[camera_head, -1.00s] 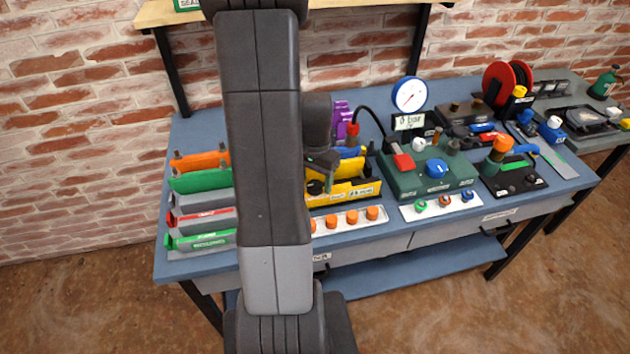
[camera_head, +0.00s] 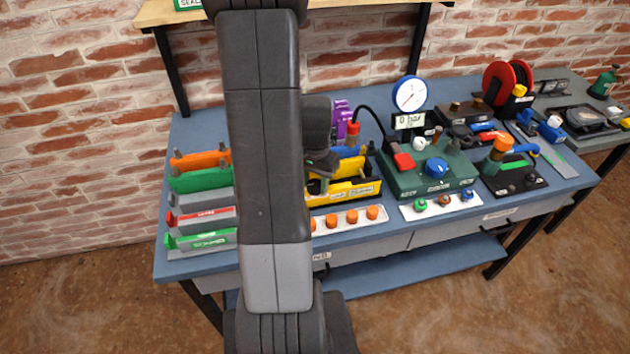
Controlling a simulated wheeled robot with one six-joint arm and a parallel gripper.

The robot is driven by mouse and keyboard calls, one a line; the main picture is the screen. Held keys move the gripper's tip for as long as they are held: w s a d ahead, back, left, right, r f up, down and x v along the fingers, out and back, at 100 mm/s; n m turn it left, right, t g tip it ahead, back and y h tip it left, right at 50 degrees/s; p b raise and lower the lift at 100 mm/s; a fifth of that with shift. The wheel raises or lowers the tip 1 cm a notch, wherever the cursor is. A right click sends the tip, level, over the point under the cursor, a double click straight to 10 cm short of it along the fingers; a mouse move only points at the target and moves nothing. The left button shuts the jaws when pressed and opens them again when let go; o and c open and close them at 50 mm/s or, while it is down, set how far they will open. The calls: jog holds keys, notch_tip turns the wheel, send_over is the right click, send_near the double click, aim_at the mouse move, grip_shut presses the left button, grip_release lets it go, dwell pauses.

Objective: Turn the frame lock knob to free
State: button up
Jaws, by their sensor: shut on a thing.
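My gripper (camera_head: 321,161) is partly hidden behind my own upright arm link. It is at the yellow frame (camera_head: 352,190), near its left part and upper edge. It is shut on what appears to be the frame lock knob, which the gripper and arm hide, so the knob's marking and exact angle cannot be told. The yellow frame stands on the blue bench, its left end covered by my arm.
Orange, green and grey holders (camera_head: 200,180) stand left of my arm. A white strip with orange knobs (camera_head: 352,217) lies in front of the yellow frame. A green pump unit (camera_head: 432,178) with a round gauge (camera_head: 410,93) stands to the right. Purple parts (camera_head: 342,117) stand behind.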

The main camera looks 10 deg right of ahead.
jog(key=n+b, duration=0.1)
jog(key=n, duration=0.3)
jog(key=n+b, duration=0.1)
jog(key=n, duration=0.3)
jog(key=shift+n, duration=0.4)
jog(key=n+b, duration=0.1)
jog(key=n, duration=0.3)
jog(key=shift+n, duration=0.3)
jog(key=shift+n+b, duration=0.4)
jog(key=shift+n, duration=1.6)
jog(key=o, duration=1)
